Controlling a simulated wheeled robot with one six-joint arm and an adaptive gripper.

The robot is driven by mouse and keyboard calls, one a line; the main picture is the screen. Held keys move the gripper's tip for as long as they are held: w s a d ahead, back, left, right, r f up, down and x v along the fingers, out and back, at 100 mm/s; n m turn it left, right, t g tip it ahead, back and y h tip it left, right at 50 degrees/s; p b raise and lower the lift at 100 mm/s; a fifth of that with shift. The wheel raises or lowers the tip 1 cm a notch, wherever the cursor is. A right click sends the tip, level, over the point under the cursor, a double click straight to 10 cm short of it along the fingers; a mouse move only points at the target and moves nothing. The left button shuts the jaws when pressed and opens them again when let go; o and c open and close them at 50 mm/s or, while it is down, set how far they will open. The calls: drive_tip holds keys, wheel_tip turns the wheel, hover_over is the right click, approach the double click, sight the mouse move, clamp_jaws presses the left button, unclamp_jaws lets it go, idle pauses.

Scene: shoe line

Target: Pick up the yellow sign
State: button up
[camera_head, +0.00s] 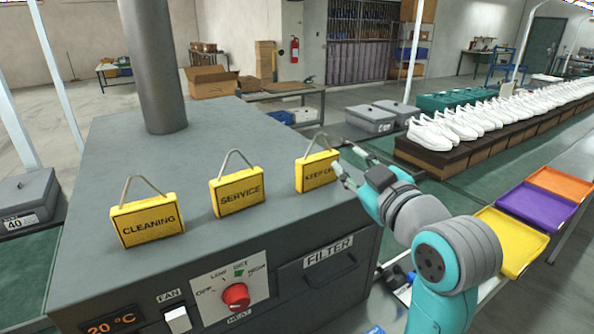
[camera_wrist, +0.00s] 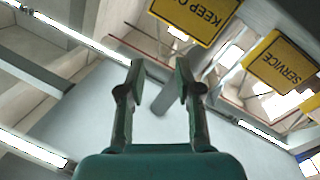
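Three yellow signs with wire handles stand in a row on the grey machine top. The sign reading "CLEANING" (camera_head: 147,220) is at left and the "SERVICE" sign (camera_head: 237,191) in the middle. A sign with "KEEP" (camera_head: 317,172) stands at right near the edge, its last letters partly hidden by my gripper. My gripper (camera_head: 345,161) is at the right side of this sign. In the wrist view my gripper (camera_wrist: 160,72) has its fingers apart with nothing between them. The "KEEP" sign (camera_wrist: 194,16) appears upside down above the fingers, and the "SERVICE" sign (camera_wrist: 281,64) to the right.
A thick grey pipe (camera_head: 154,65) rises from the machine top (camera_head: 88,170) behind the signs. The machine's front has a red knob (camera_head: 236,297) and a filter drawer (camera_head: 322,276). Yellow, purple and orange trays (camera_head: 537,207) and rows of white shoes (camera_head: 470,121) lie at right.

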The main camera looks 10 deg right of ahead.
sight(326, 142)
drive_tip(key=w, duration=0.2)
drive_tip(key=w+a, duration=0.1)
drive_tip(key=w, duration=0.2)
drive_tip(key=shift+r, duration=0.15)
drive_tip(key=shift+w+a, duration=0.2)
drive_tip(key=shift+w, duration=2.7)
clamp_jaws()
